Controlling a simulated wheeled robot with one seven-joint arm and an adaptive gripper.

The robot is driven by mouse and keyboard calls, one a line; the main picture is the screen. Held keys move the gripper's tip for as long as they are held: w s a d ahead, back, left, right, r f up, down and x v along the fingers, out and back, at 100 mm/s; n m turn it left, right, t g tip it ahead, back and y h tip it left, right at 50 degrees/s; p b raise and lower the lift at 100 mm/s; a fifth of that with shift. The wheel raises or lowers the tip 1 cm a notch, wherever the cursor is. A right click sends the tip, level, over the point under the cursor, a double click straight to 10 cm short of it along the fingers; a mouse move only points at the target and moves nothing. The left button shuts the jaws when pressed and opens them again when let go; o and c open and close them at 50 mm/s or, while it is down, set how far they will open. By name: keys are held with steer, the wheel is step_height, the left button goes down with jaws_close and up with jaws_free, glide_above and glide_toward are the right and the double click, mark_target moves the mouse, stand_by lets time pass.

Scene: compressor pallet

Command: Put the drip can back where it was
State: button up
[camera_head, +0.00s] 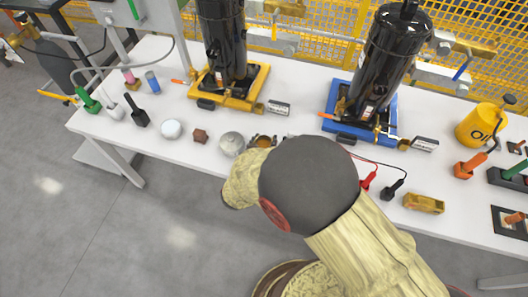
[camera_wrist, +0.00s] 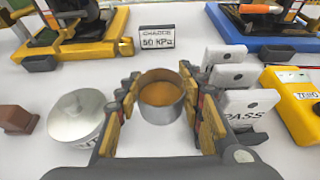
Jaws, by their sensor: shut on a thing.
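A small round metal can with an amber-brown inside, which I take for the drip can (camera_wrist: 162,112), stands upright between the fingers of my gripper (camera_wrist: 160,90) in the wrist view. The orange-padded fingers are shut on its two sides. In the head view my arm hides most of the gripper and the can, near the front edge of the table. I cannot tell whether the can's base touches the table.
A silver round container (camera_wrist: 77,115) is close left of my gripper, with a brown block (camera_wrist: 17,115) beyond it. White PASS cards (camera_wrist: 247,108) and a yellow tester (camera_wrist: 297,98) are close right.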

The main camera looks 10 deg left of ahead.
steer(key=shift+f+b, duration=0.95)
steer(key=shift+f, duration=1.5)
steer(key=shift+f, duration=0.2)
steer(key=o, duration=0.9)
steer(key=shift+o, duration=0.4)
steer(key=shift+r, duration=0.1)
steer(key=shift+r, duration=0.2)
steer(key=p+v, duration=0.4)
steer(key=v, duration=0.8)
steer(key=shift+f, duration=0.1)
